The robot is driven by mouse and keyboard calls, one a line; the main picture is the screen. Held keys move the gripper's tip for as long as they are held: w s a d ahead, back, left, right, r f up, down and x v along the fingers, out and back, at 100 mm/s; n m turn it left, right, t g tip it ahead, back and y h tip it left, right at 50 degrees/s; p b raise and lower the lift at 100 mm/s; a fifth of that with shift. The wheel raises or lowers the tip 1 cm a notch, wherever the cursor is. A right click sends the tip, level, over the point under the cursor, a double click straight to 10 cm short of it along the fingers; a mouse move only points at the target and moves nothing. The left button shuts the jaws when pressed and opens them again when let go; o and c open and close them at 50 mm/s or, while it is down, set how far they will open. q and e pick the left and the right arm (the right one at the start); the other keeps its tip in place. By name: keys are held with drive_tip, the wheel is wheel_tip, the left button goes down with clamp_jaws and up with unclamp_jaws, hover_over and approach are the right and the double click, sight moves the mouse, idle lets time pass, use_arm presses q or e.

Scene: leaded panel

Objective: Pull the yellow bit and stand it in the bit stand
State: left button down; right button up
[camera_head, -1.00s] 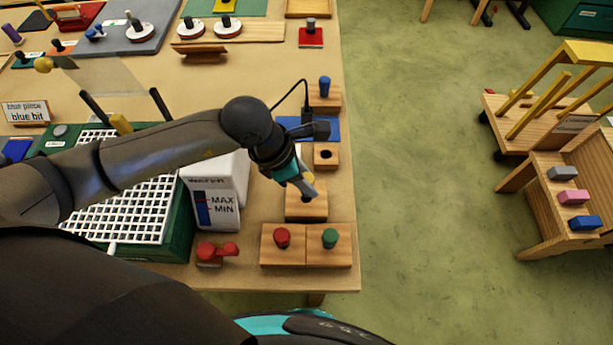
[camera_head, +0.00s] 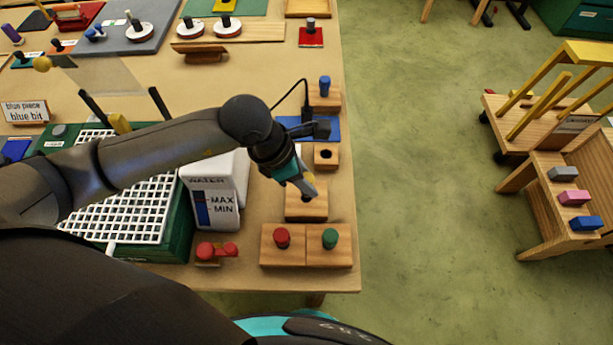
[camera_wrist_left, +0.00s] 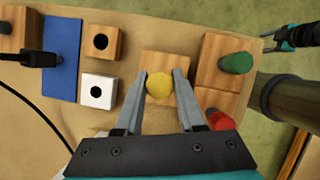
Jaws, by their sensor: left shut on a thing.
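The yellow bit (camera_wrist_left: 159,86) shows in the left wrist view as a round yellow top, between the fingers of my left gripper (camera_wrist_left: 162,80). That gripper is shut on it, over a wooden block (camera_wrist_left: 178,64). In the head view my left gripper (camera_head: 308,187) is at the same wooden block (camera_head: 305,212), and the yellow bit is mostly hidden there. I cannot tell whether its lower end is in the block. A wooden block with an empty hole (camera_head: 326,155) and a white block with an empty hole (camera_wrist_left: 97,90) are close by. I cannot tell which is the bit stand.
A red bit (camera_head: 282,237) and a green bit (camera_head: 330,237) stand in blocks at the front edge. A blue bit (camera_head: 325,86) stands farther back. A white water tank (camera_head: 215,205) is left of the gripper. A dark and teal part, possibly my right gripper (camera_wrist_left: 298,38), is beyond the table.

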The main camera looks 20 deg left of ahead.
use_arm(q)
drive_tip(key=shift+f+b, duration=1.6)
drive_tip(key=shift+b, duration=0.1)
drive_tip(key=shift+c, duration=2.2)
unclamp_jaws()
drive_tip(key=v, duration=1.5)
drive_tip(key=shift+r, duration=0.15)
